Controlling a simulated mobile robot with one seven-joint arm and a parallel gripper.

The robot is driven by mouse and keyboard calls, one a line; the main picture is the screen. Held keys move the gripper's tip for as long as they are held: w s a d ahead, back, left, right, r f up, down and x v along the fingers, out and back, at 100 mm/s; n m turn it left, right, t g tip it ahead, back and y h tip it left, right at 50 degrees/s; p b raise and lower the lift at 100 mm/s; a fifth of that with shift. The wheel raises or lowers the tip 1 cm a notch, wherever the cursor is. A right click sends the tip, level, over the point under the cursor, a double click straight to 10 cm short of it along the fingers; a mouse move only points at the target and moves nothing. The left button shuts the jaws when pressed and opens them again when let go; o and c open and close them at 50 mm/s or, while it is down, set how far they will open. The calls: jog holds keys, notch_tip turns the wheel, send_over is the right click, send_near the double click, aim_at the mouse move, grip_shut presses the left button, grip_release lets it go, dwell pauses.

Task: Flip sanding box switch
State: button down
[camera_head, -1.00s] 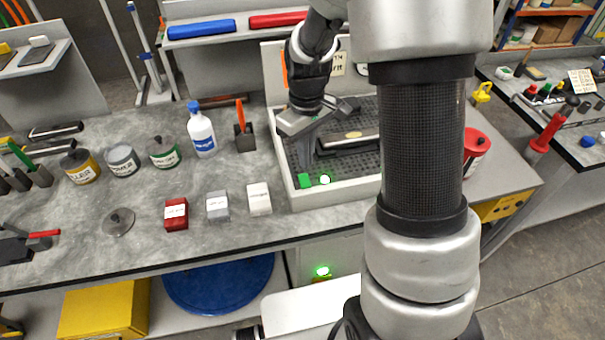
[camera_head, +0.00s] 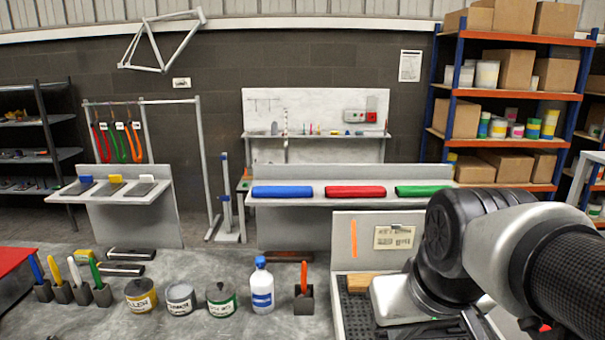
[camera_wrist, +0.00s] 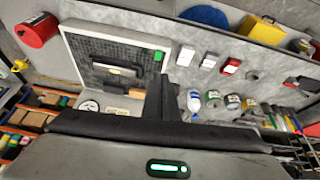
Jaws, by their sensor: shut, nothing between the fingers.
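The sanding box (camera_head: 344,245) stands at the bottom right of the head view, with its perforated floor partly behind my arm. The wrist view shows more of the box (camera_wrist: 118,35), tilted in the picture. A small green switch (camera_wrist: 158,56) sits inside it, near a corner by the front wall. A grey sanding block (camera_wrist: 113,68) lies on the perforated floor. My gripper (camera_wrist: 160,84) is shut and empty. Its fingers overlap the box edge in the wrist view, below the switch in the picture, and appear apart from it. The head view does not show the switch.
Tins (camera_head: 181,297), a white-blue bottle (camera_head: 262,288) and an orange-handled tool in a block (camera_head: 304,292) stand left of the box. A shelf with blue, red and green rolls (camera_head: 355,192) is behind. A red can (camera_wrist: 37,30) stands beyond the box in the wrist view.

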jog(key=s, duration=0.2)
jog(key=shift+s+r+m+t, duration=0.35)
jog(key=shift+m+t, duration=0.05)
jog(key=shift+w, duration=0.1)
jog(key=w+f+g+b, duration=0.2)
jog(key=w+f+b, duration=0.6)
jog(key=w+f, duration=0.5)
jog(key=w, duration=0.4)
jog(key=shift+w+f+b, duration=0.2)
jog(key=shift+f+b, duration=0.1)
jog(key=shift+b, duration=0.05)
jog(key=x, duration=0.8)
jog(key=s+b+x, duration=0.1)
jog(key=x, duration=0.3)
jog(key=shift+f, duration=1.15)
